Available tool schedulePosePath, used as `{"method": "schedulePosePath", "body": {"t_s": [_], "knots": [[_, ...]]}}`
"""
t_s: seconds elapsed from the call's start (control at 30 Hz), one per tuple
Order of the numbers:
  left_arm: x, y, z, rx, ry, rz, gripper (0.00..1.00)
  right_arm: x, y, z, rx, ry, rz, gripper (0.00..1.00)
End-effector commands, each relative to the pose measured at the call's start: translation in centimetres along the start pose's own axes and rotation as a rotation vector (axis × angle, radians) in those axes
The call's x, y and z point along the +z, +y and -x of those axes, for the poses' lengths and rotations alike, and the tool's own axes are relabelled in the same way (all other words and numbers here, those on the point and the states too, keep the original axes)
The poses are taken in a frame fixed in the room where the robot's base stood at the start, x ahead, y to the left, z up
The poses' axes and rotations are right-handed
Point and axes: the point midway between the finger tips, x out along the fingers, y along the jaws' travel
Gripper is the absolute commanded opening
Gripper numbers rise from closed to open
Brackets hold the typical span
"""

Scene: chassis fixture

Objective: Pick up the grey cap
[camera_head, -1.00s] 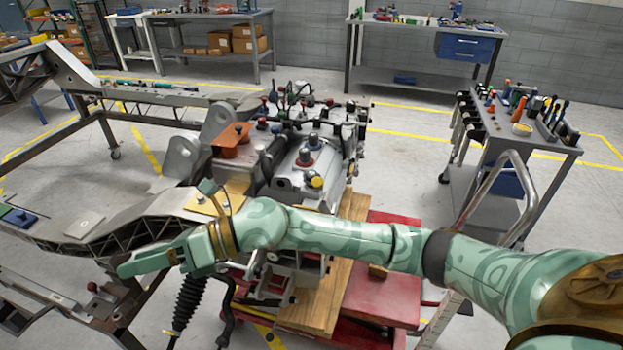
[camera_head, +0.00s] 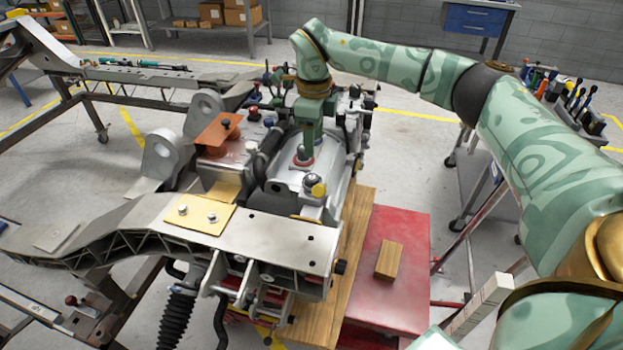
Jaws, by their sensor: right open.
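The grey cap (camera_head: 304,153) sits in a red ring on top of the silver housing (camera_head: 285,180) in the middle of the fixture. My right gripper (camera_head: 305,146) points down at it from above. Its green fingers are open and come down around or just over the cap, hiding part of it. I cannot tell whether they touch it. My left gripper is not in view.
An orange block (camera_head: 218,134) is to the left. A wooden block (camera_head: 388,261) lies on the red platform (camera_head: 400,225). A tool cart (camera_head: 610,140) stands at the right.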

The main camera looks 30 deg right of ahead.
Motion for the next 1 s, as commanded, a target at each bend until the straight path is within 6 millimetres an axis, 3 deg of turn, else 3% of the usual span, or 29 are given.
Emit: {"method": "schedulePosePath", "body": {"t_s": [0.03, 0.1, 0.23, 0.47, 0.8, 1.0], "knots": [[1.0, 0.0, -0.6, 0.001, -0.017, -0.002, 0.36, 0.0, 0.1, -2.0, 0.005, 0.004, 0.000, 0.55], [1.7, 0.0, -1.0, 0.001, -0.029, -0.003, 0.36, 0.0, 0.1, -3.7, 0.004, 0.004, -0.001, 0.55], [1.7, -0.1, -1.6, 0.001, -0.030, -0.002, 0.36, 0.1, 0.1, -5.9, 0.004, 0.001, 0.001, 0.55], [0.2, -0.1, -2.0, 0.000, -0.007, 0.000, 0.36, 0.1, 0.2, -7.4, 0.002, -0.002, 0.001, 0.55], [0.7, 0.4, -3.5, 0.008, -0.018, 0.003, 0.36, 0.5, 0.9, -12.2, 0.003, 0.000, 0.001, 0.55], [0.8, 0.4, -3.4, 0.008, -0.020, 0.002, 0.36, 0.5, 0.9, -12.1, 0.001, -0.003, 0.001, 0.55]]}}
